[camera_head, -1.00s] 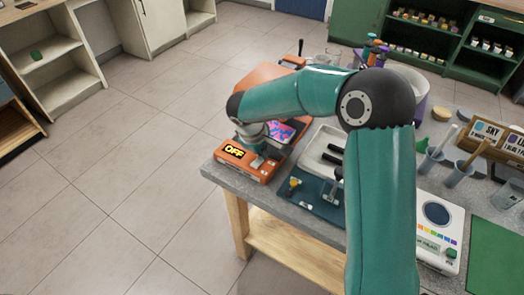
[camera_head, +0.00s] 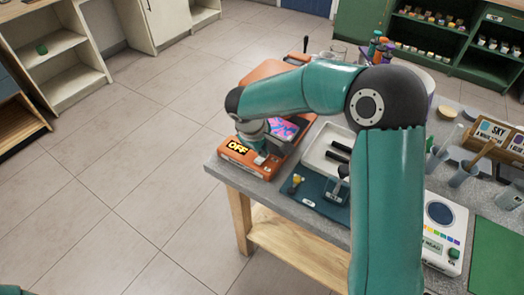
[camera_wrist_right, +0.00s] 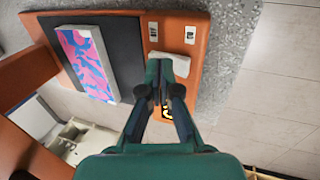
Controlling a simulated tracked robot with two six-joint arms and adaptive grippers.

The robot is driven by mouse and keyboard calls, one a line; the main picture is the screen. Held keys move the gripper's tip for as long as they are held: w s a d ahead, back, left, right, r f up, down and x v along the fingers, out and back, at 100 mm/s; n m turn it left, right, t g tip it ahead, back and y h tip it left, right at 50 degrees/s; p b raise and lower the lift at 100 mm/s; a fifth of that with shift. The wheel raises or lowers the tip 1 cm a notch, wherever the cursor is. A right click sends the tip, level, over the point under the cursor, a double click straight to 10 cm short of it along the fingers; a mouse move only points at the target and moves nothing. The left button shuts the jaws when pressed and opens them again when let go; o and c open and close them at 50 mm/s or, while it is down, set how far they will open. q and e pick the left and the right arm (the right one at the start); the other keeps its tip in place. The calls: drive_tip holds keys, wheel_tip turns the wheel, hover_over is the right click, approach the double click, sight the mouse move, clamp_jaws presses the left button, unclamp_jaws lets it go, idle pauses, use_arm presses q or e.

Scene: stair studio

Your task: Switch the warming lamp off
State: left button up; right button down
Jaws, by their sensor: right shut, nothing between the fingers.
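The warming lamp is an orange unit (camera_head: 233,158) at the near left corner of the workbench, with an orange hood. Its front display (camera_head: 238,146) reads OFF in yellow letters. A pink and blue patterned piece (camera_wrist_right: 88,62) lies on its dark plate (camera_wrist_right: 125,60). A pale rocker-like part (camera_wrist_right: 168,63) sits on the orange base in the right wrist view. My right gripper (camera_wrist_right: 169,88) is shut and empty, its fingertips just by this part; I cannot tell whether they touch. It partly covers the display there. My left gripper is out of view.
A white tray (camera_head: 316,165) with black-handled tools and a blue mat (camera_head: 314,190) lie right of the lamp. A white device with a round dark dial (camera_head: 440,215) and cups (camera_head: 463,172) stand farther right. Floor left of the bench is clear.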

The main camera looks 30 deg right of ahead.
sight(262, 159)
wheel_tip(262, 159, up, 4)
drive_tip(key=shift+a+f+p, duration=0.15)
drive_tip(key=shift+p, duration=0.8)
wheel_tip(262, 159, up, 9)
drive_tip(key=b, duration=0.1)
drive_tip(key=shift+s+a, duration=0.25)
drive_tip(key=shift+a, duration=0.2)
